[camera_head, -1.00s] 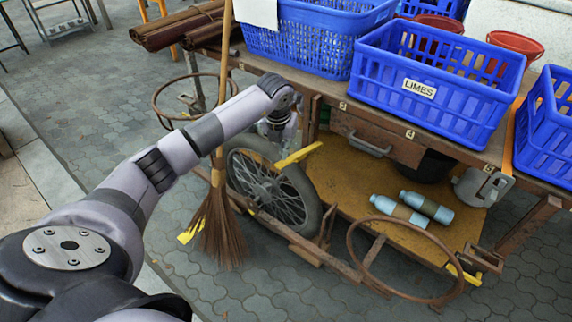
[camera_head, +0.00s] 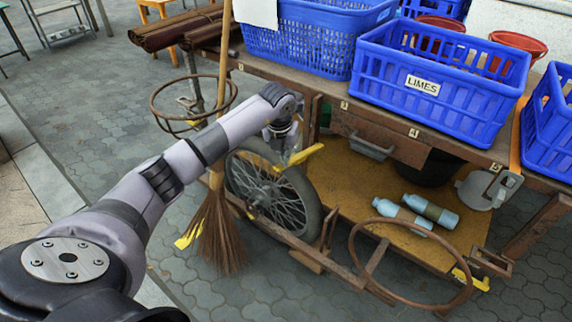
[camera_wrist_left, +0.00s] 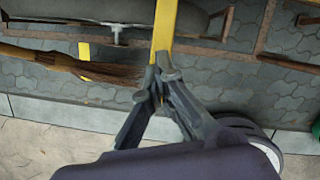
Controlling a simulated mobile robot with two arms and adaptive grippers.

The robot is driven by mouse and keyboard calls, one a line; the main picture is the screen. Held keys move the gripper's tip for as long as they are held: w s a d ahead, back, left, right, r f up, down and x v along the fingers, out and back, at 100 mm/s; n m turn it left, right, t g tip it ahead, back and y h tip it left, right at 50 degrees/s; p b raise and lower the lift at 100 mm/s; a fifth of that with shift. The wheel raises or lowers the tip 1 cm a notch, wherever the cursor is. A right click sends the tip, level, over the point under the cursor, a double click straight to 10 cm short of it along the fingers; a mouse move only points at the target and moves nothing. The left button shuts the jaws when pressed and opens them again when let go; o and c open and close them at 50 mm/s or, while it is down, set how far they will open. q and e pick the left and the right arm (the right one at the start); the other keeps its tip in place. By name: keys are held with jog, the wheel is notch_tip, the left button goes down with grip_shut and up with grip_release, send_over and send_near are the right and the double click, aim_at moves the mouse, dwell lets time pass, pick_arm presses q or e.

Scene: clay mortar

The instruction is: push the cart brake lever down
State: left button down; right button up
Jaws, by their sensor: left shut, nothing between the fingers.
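The brake lever looks to be the yellow bar (camera_head: 302,157) slanting up over the top right of the cart wheel. In the left wrist view a yellow bar (camera_wrist_left: 166,24) runs from the top edge down to my fingertips. My left gripper (camera_head: 285,152) hangs just above the wheel, at the lever's left part. Its fingers are shut with nothing between them, and the fingertips (camera_wrist_left: 162,80) overlap the bar's near end in the wrist view. I cannot tell if they touch it. My right gripper is not in view.
A straw broom (camera_head: 214,225) stands left of the spoked wheel (camera_head: 268,192). A rusty ring (camera_head: 192,88) sticks out above it. Blue crates (camera_head: 440,75) stand on the cart top. Two bottles (camera_head: 402,212) lie on the lower shelf. The pavement at left is free.

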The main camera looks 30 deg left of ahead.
aim_at(282, 167)
pick_arm(q)
jog(key=shift+f, duration=0.1)
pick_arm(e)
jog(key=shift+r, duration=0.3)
pick_arm(q)
jog(key=shift+f, duration=0.1)
notch_tip(282, 167, down, 4)
jog(key=shift+r+b, duration=0.2)
jog(key=shift+b, duration=0.95)
jog(key=shift+f, duration=0.4)
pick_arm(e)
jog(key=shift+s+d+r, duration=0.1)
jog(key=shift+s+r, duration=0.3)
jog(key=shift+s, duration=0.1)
pick_arm(q)
jog(key=shift+r, duration=0.15)
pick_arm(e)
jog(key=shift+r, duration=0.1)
pick_arm(q)
jog(key=shift+s+d+r+p, duration=0.1)
jog(key=shift+s+r+p, duration=0.15)
jog(key=shift+s+p, duration=0.3)
jog(key=shift+s+d+r+p, duration=0.1)
jog(key=shift+s+r+p, duration=0.15)
jog(key=shift+p, duration=0.35)
jog(key=shift+s+d, duration=0.2)
jog(key=shift+s, duration=0.45)
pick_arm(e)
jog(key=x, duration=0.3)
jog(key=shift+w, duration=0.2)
